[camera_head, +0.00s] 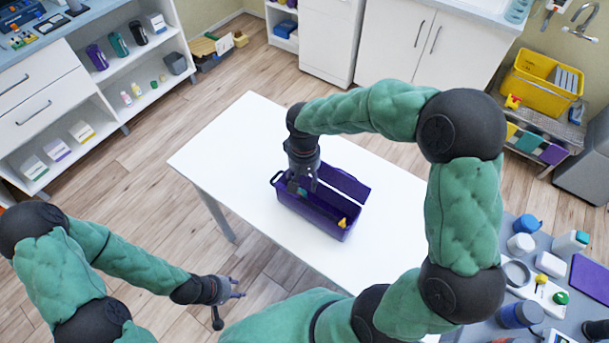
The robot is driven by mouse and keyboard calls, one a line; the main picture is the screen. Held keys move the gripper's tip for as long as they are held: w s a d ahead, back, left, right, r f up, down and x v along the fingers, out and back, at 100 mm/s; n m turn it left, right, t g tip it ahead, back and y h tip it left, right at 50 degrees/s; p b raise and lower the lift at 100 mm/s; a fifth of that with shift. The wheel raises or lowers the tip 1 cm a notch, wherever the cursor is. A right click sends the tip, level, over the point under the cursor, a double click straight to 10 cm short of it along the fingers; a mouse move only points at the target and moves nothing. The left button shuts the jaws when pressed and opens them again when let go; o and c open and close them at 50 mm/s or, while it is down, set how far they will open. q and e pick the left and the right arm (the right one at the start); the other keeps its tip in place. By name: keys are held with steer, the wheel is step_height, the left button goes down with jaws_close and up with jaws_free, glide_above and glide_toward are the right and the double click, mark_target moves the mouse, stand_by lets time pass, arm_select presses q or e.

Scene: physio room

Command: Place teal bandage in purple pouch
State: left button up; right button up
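The purple pouch (306,211) looks like an open box with a raised lid flap and stands on the white table (250,130). My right gripper (303,187) points down over the pouch's left part, its fingertips at or just inside the opening. A small teal patch (301,191) shows at its fingers; it may be the teal bandage, but it is too small and covered to be sure. Whether these fingers are shut on it cannot be told. My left gripper (231,297) is open and empty, low in front of the table.
A small yellow item (342,222) lies at the pouch's right end. The rest of the white table is bare. A grey table (482,333) at lower right holds bottles, jars and a purple mat. Shelves (130,75) stand at upper left, and a yellow bin (535,85) at upper right.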

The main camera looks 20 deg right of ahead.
step_height(320, 180, up, 11)
steer(key=p, duration=0.2)
steer(key=shift+w+d+p, duration=0.15)
steer(key=shift+w+p, duration=0.05)
steer(key=shift+p, duration=0.1)
steer(key=shift+f, duration=0.1)
